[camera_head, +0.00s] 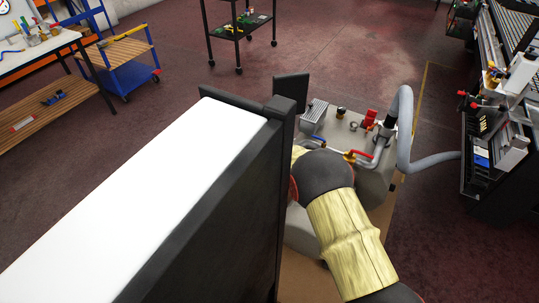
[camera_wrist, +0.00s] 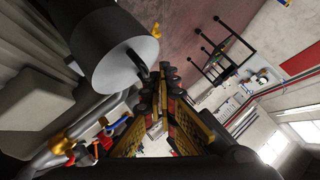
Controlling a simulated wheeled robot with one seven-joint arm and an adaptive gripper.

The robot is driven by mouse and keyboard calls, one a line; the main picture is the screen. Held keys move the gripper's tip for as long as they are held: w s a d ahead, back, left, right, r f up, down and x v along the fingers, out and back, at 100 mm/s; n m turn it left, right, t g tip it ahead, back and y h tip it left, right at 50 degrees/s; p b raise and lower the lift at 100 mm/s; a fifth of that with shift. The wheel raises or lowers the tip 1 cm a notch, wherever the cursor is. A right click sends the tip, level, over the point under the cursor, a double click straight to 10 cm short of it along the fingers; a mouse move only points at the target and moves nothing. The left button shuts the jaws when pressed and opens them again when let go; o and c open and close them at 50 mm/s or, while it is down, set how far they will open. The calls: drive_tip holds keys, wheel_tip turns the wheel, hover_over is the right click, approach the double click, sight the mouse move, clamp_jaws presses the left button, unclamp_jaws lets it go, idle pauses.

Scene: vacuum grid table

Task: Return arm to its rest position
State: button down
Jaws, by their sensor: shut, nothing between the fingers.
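My gripper (camera_wrist: 162,90) shows in the wrist view, with dark fingertips and yellow-and-black fingers that converge. It is shut and holds nothing. In the head view my arm, with a yellow sleeve and dark joints, reaches up from the lower right. It bends behind the tall black-framed panel, and the gripper is hidden there. A grey machine block (camera_head: 350,130) with valves and pipes stands just beyond my arm. In the wrist view a large grey cylinder (camera_wrist: 115,45) with a dark hook-like part is close beside my fingers.
The black-framed panel with a white top (camera_head: 130,190) fills the left foreground. A grey hose (camera_head: 405,130) curves at the machine's right. A tool rack (camera_head: 500,110) stands at the far right. A blue cart (camera_head: 125,65) and a workbench (camera_head: 40,55) are back left. Open floor (camera_head: 190,70) lies between.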

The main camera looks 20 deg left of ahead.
drive_tip(key=shift+s+r, duration=0.2)
drive_tip(key=shift+r, duration=0.05)
drive_tip(key=d+r+n+g, duration=0.1)
drive_tip(key=d+r, duration=0.5)
drive_tip(key=r, duration=0.3)
drive_tip(key=d+r+n, duration=0.1)
drive_tip(key=d+r, duration=0.4)
drive_tip(key=r, duration=0.4)
drive_tip(key=s+d+r+n+g, duration=0.1)
drive_tip(key=s+d+r, duration=0.7)
drive_tip(key=d+r, duration=0.45)
drive_tip(key=s+d+r+g+h, duration=0.1)
drive_tip(key=s+d, duration=0.7)
drive_tip(key=s, duration=0.3)
drive_tip(key=s+d+r+n+g+h, duration=0.1)
drive_tip(key=s+d+h, duration=0.1)
drive_tip(key=s+d, duration=0.6)
drive_tip(key=s+d+r+h, duration=0.1)
drive_tip(key=s+d+r, duration=0.1)
drive_tip(key=s+d, duration=0.7)
drive_tip(key=s, duration=0.7)
drive_tip(key=shift+n+g, duration=0.4)
drive_tip(key=shift+d+r, duration=0.15)
